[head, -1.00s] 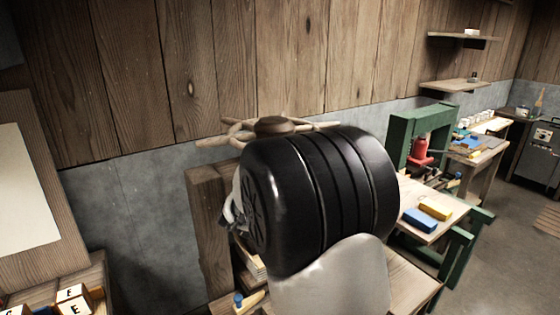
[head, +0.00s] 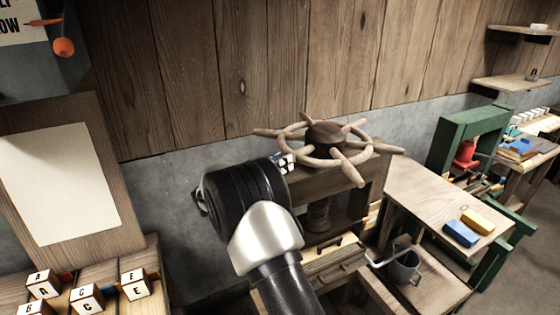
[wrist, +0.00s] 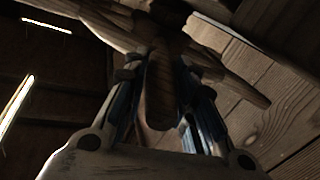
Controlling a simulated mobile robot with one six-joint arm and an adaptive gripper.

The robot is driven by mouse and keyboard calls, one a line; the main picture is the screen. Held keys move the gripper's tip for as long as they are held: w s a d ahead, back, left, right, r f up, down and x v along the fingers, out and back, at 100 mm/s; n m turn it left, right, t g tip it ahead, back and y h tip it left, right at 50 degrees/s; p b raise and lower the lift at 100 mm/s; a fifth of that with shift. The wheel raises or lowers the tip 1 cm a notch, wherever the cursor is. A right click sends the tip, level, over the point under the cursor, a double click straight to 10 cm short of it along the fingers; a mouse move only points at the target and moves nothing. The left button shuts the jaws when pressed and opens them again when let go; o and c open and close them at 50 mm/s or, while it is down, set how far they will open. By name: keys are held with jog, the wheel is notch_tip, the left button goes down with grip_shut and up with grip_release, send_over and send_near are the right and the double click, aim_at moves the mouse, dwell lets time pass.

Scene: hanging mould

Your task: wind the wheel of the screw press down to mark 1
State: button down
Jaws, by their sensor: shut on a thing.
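The wooden wheel (head: 325,135) of the screw press has a dark hub and several spoke handles. It lies flat on top of the press, whose wooden screw (head: 318,215) shows below the beam. My gripper (head: 287,161) is at the wheel's left front, mostly hidden behind my wrist. In the wrist view my gripper (wrist: 160,112) has its fingers on either side of a wooden handle of the wheel (wrist: 160,85), shut on it. The wheel also spreads across the top of that view. No mark 1 can be made out in either view.
Letter blocks (head: 85,297) stand at lower left under a pale board (head: 60,183). Blue and yellow blocks (head: 470,226) lie on a bench by a green press (head: 465,135). A plank wall stands behind.

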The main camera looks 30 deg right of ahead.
jog(key=shift+w+d+r, duration=0.1)
jog(key=shift+w+r, duration=0.05)
jog(key=shift+r, duration=0.85)
jog(key=c, duration=1.5)
grip_release()
jog(key=shift+o, duration=1)
jog(key=shift+a, duration=0.4)
jog(key=f+v, duration=0.1)
jog(key=v, duration=1)
jog(key=shift+s+a+f, duration=0.15)
jog(key=shift+s+f, duration=0.1)
jog(key=shift+f, duration=0.15)
